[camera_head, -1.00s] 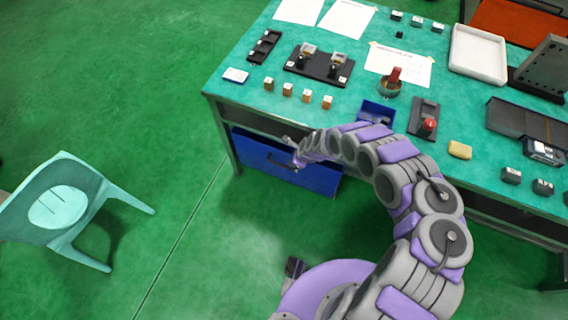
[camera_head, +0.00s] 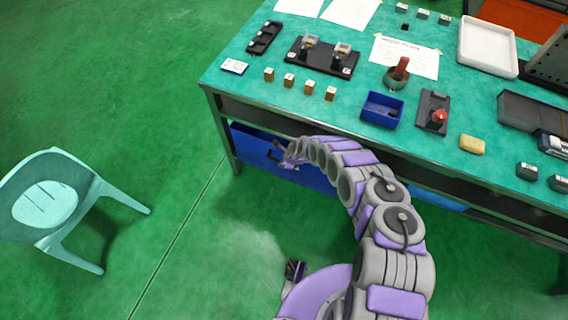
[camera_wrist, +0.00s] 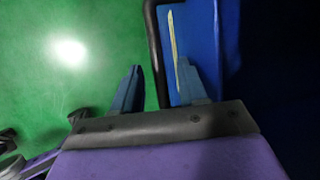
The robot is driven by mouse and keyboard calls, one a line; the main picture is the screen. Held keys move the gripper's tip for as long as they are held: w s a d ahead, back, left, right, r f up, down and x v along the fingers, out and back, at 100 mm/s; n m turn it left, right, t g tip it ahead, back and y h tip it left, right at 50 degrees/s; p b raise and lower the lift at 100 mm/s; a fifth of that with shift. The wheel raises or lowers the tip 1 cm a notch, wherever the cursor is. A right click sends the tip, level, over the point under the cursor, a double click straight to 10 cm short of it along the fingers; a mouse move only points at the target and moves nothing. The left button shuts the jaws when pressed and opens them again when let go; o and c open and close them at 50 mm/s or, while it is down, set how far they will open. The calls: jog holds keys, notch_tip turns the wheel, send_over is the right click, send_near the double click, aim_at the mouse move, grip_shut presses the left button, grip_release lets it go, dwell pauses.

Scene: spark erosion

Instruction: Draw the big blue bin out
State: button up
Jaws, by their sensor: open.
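The big blue bin (camera_head: 314,178) sits under the left part of the table, its front partly hidden by my arm. It has a dark bar handle (camera_head: 276,155) on its front. My gripper (camera_head: 287,160) is open at this handle. In the wrist view, the handle (camera_wrist: 155,40) runs between the two fingers of my gripper (camera_wrist: 158,78), with green floor on one side and the blue bin face (camera_wrist: 200,35) on the other. Whether a finger touches the handle or bin cannot be told.
The green-topped table (camera_head: 235,92) carries small parts, a small blue bin (camera_head: 382,109) and a white tray (camera_head: 487,46). A table leg (camera_head: 224,137) stands left of the bin. A pale green chair (camera_head: 50,205) is at left. Floor in front is clear.

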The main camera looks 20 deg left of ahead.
jog(key=shift+a+f, duration=0.1)
jog(key=shift+f, duration=0.45)
jog(key=shift+c, duration=0.4)
grip_shut()
